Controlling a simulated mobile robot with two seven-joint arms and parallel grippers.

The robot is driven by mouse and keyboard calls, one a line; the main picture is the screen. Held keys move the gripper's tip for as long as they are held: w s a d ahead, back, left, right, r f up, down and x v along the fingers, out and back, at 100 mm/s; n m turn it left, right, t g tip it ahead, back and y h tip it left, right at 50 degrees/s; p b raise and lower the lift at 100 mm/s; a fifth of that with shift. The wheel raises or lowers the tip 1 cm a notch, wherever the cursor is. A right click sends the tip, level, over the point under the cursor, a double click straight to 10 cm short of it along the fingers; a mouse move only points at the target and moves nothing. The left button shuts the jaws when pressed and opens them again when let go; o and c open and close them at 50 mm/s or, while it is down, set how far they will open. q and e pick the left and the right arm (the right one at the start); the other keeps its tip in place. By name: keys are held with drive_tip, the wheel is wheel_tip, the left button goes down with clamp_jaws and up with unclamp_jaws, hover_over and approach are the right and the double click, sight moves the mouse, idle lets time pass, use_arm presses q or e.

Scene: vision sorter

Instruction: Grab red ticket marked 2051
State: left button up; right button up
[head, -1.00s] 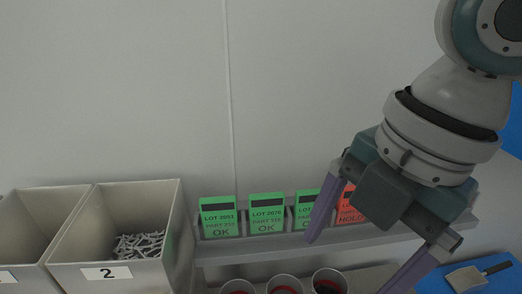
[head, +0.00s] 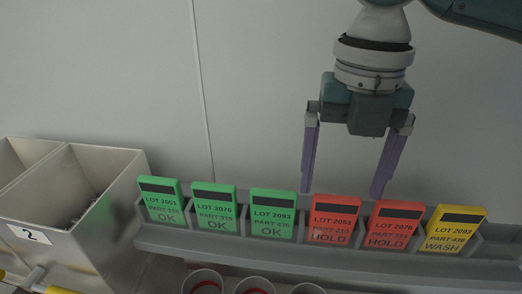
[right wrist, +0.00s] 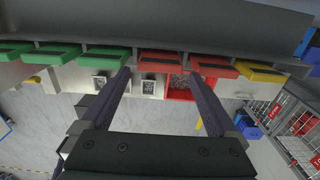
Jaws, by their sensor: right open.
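The red ticket marked LOT 2051, HOLD (head: 334,220) stands in a slot of the grey rack, right of the green tickets. A second red ticket, LOT 2076 (head: 391,225), stands just right of it. My right gripper (head: 342,192) is open and empty, pointing down, its fingertips near the top edges of the two red tickets. The left finger is near the left edge of red 2051. In the right wrist view the two red tickets also show, 2051 (right wrist: 162,57) and 2076 (right wrist: 215,66), beyond the open fingers (right wrist: 165,84). My left gripper is not seen.
The grey rack (head: 320,262) also holds green tickets 2051 (head: 161,201), 2076 (head: 214,208) and 2093 (head: 272,214), and a yellow WASH ticket (head: 454,230). A grey bin labelled 2 (head: 104,225) stands left. Round cups (head: 203,281) sit below the rack.

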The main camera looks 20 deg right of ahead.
sight(338, 197)
wheel_tip(338, 197, down, 4)
drive_tip(key=shift+w+r+p, duration=0.1)
drive_tip(key=shift+p, duration=0.65)
drive_tip(key=shift+f, duration=0.35)
drive_tip(key=shift+c, duration=0.2)
drive_tip(key=shift+d, duration=0.1)
drive_tip(key=c, duration=1.1)
